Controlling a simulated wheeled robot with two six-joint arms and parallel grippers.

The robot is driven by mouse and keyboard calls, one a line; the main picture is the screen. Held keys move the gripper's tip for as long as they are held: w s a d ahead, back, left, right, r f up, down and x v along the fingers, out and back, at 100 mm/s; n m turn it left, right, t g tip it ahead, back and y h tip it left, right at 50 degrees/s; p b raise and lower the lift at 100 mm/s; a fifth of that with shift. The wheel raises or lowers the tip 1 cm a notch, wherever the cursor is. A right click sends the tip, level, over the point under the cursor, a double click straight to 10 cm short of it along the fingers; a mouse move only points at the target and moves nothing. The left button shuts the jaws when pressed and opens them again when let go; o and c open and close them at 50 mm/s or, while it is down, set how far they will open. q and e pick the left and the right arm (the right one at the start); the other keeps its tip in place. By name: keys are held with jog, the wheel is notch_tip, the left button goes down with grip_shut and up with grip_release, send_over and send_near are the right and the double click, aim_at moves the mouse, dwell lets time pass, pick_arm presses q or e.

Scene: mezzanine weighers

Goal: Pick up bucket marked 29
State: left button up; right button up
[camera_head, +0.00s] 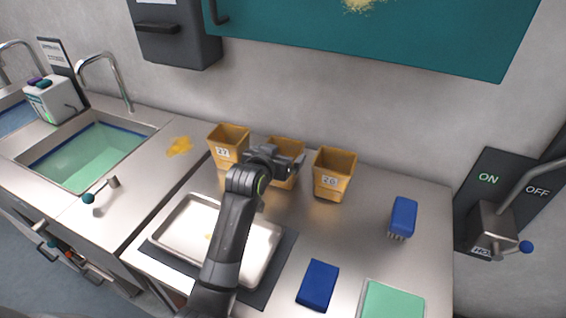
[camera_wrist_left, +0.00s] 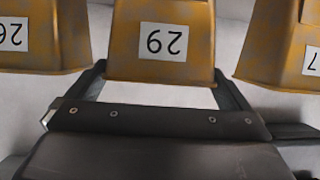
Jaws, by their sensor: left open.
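The bucket marked 29 (camera_wrist_left: 162,42) is a yellow-brown tapered bucket with a white label. It shows upside down in the left wrist view. In the head view it is the middle bucket (camera_head: 288,144) of three, its label hidden behind my left gripper. My left gripper (camera_head: 279,164) is open in front of this bucket. My right gripper is not in view.
Similar buckets marked 27 (camera_head: 229,141) and 26 (camera_head: 334,170) stand close on either side. A metal tray (camera_head: 180,246) lies under my left arm. A blue brush (camera_head: 403,216), a blue block (camera_head: 318,285) and a green-topped container (camera_head: 393,300) are to the right. A teal cabinet (camera_head: 400,35) hangs above.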

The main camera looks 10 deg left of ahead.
aim_at(287, 147)
pick_arm(q)
jog(key=shift+p+x, duration=0.35)
jog(key=shift+x, duration=1.7)
jog(key=shift+s+f, duration=0.1)
jog(key=c, duration=0.9)
jog(key=shift+c, duration=0.6)
